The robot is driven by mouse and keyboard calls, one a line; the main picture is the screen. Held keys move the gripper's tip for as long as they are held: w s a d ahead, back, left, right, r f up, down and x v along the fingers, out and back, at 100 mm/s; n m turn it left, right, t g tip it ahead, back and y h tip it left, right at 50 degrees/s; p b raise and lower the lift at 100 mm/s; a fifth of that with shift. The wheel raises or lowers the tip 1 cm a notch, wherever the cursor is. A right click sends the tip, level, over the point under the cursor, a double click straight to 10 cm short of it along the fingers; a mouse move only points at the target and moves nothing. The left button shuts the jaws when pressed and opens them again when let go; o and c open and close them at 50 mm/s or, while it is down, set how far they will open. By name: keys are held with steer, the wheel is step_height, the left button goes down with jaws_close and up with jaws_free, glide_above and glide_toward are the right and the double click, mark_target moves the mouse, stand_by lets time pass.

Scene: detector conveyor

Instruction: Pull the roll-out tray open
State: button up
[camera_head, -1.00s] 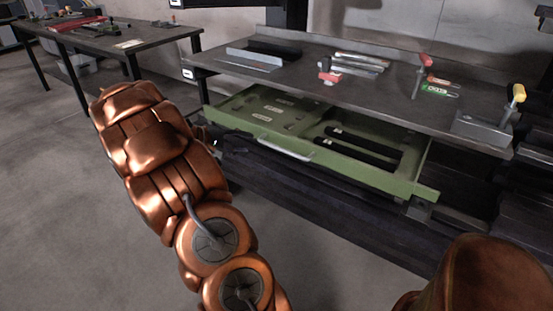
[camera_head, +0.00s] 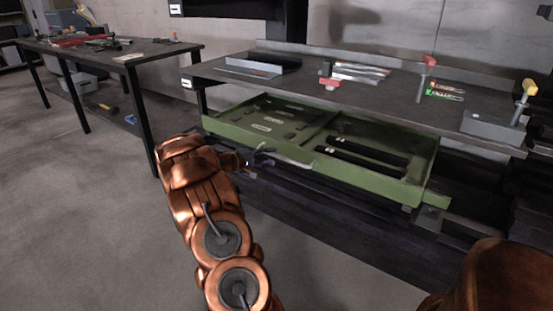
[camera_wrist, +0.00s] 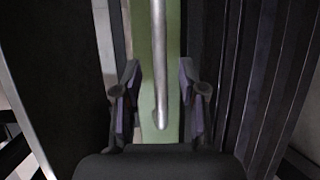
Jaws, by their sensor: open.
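The green roll-out tray (camera_head: 352,179) sits under the workbench top and protrudes from it, so its inside shows, with black bars in the right part. A pale bar handle (camera_head: 283,159) is on its front. My gripper (camera_head: 250,160) is at the left end of this handle in the head view, partly hidden by my arm. In the wrist view my gripper (camera_wrist: 160,90) is open, its two fingers apart. The handle (camera_wrist: 159,65) runs between them, in front of the green tray front (camera_wrist: 142,60). I see no finger closed on the handle.
The workbench top (camera_head: 225,78) overhangs the tray and carries clamps, a grey angle piece and metal bars. A dark lower structure (camera_head: 330,215) lies below the tray. A second table (camera_head: 150,53) stands at the left. The floor (camera_head: 80,220) in front is open.

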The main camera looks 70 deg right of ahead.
mark_target(275, 156)
steer(key=shift+x, duration=1.75)
steer(key=shift+c, duration=0.3)
jaws_close()
